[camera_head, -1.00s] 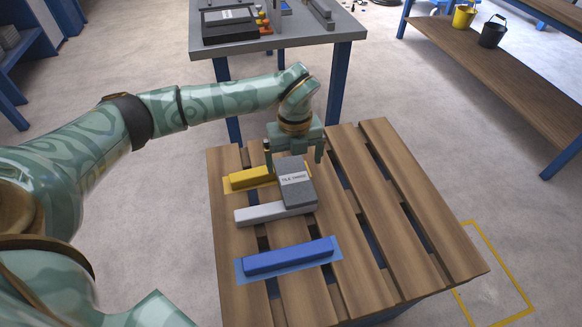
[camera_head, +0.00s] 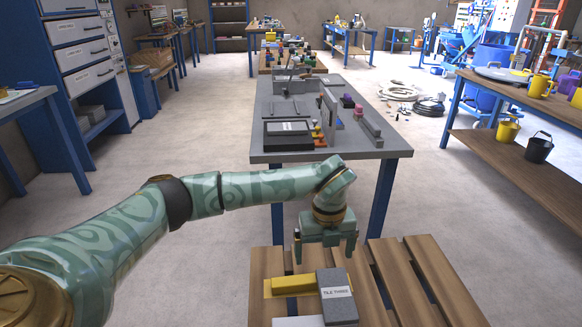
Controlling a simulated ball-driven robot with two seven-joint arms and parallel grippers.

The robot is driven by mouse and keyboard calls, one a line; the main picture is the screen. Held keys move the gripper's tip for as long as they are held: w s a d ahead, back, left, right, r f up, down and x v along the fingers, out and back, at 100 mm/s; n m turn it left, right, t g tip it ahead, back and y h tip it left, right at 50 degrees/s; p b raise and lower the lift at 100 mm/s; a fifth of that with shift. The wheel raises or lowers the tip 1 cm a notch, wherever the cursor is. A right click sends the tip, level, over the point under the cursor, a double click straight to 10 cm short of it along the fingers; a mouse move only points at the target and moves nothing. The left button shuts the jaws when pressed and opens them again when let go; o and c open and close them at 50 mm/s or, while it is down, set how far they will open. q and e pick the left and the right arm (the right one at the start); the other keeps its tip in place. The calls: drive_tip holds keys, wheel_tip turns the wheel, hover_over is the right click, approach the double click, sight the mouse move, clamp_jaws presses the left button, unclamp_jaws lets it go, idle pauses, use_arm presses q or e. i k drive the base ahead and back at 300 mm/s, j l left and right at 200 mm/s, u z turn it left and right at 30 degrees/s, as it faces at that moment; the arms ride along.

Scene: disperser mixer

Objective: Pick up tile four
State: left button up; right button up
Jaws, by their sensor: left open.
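A dark grey tile (camera_head: 338,300) with a white label reading "TILE THREE" lies on the slatted wooden table, at the bottom of the view. It rests across a yellow bar (camera_head: 293,285) and a pale grey bar (camera_head: 297,322), which is cut off by the frame edge. My left gripper (camera_head: 326,246) is open and empty, fingers pointing down, just beyond the tile's far end and apart from it. No label reading tile four can be made out. My right gripper is not in view.
The slatted table (camera_head: 410,285) is bare right of the tile. Behind it stands a grey workbench (camera_head: 345,145) with a black flat case (camera_head: 288,135) and other items.

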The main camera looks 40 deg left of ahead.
sight(289, 129)
drive_tip(key=u, duration=1.25)
